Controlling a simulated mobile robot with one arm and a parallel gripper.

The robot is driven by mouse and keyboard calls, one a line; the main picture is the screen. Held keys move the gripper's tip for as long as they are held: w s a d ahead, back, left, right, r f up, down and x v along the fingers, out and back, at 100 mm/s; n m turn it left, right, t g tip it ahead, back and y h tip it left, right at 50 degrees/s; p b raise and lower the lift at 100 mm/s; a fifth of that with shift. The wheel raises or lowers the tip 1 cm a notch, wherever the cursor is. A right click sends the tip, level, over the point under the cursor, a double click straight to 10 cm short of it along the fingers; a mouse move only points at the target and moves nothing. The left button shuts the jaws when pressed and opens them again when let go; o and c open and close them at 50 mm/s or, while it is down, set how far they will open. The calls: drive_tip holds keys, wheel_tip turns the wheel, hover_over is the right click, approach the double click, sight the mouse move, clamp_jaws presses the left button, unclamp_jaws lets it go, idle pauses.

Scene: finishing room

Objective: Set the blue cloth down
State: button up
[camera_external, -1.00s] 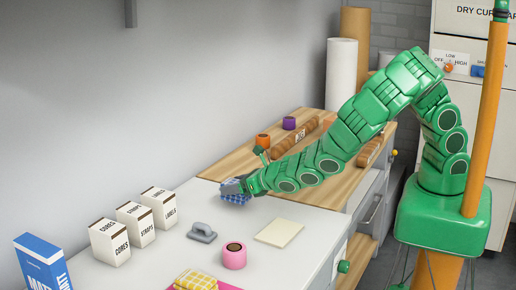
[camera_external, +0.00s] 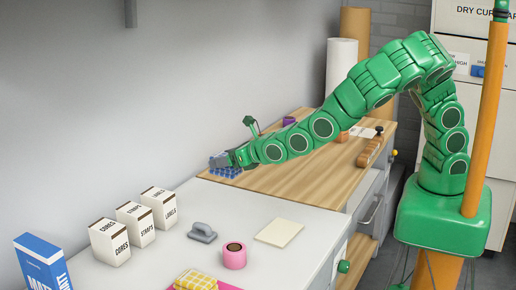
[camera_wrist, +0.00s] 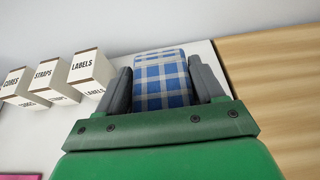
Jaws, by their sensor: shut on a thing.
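The blue cloth (camera_external: 226,172) is a blue and white checked, folded piece. My gripper (camera_external: 220,160) is shut on it, near the wall side where the white counter meets the wooden top. In the wrist view the cloth (camera_wrist: 162,80) sits between the two grey fingers of my gripper (camera_wrist: 165,88), with the white counter behind it. Whether the cloth touches the surface below I cannot tell. The arm hides part of the wooden top behind it.
White boxes marked CORES (camera_external: 110,241), STRAPS (camera_external: 136,223) and LABELS (camera_external: 159,207) stand along the wall. A grey trowel-like tool (camera_external: 202,233), a pink roll (camera_external: 234,255), a cream pad (camera_external: 279,233) and a yellow checked cloth (camera_external: 196,281) lie on the white counter. The wooden top (camera_external: 300,175) has bare room.

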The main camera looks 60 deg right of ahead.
sight(219, 155)
drive_tip(key=shift+w+a+r+m+h, duration=0.2)
drive_tip(key=shift+w+a+r+h, duration=0.1)
drive_tip(key=shift+r, duration=0.15)
drive_tip(key=shift+w+a+r+m+h, duration=0.2)
drive_tip(key=shift+w+r, duration=0.1)
drive_tip(key=shift+r, duration=0.15)
drive_tip(key=shift+w+d+r+m+h, duration=0.1)
drive_tip(key=shift+w+r+m+h, duration=0.2)
drive_tip(key=shift+r, duration=0.1)
drive_tip(key=shift+w+d+r+m+g+h, duration=0.15)
drive_tip(key=shift+d+r+m+g+h, duration=0.2)
drive_tip(key=shift+m+h, duration=0.15)
drive_tip(key=shift+w+d+r+m+h, duration=0.2)
drive_tip(key=shift+d+r+m+h, duration=0.1)
drive_tip(key=shift+d+m+h, duration=0.45)
drive_tip(key=s+d+f+m+g+h, duration=0.2)
drive_tip(key=d+m+g+h, duration=0.15)
drive_tip(key=d+h, duration=0.2)
drive_tip(key=shift+m, duration=0.6)
drive_tip(key=shift+w+a+f, duration=0.65)
drive_tip(key=shift+w+f, duration=1.15)
drive_tip(key=shift+w, duration=0.2)
drive_tip(key=shift+w+a+f, duration=0.7)
drive_tip(key=shift+w+f, duration=1.1)
drive_tip(key=shift+w, duration=0.25)
drive_tip(key=shift+w+a+f, duration=0.65)
drive_tip(key=shift+w+f, duration=1.15)
drive_tip(key=shift+w, duration=0.2)
drive_tip(key=shift+f, duration=1.5)
drive_tip(key=shift+f, duration=0.15)
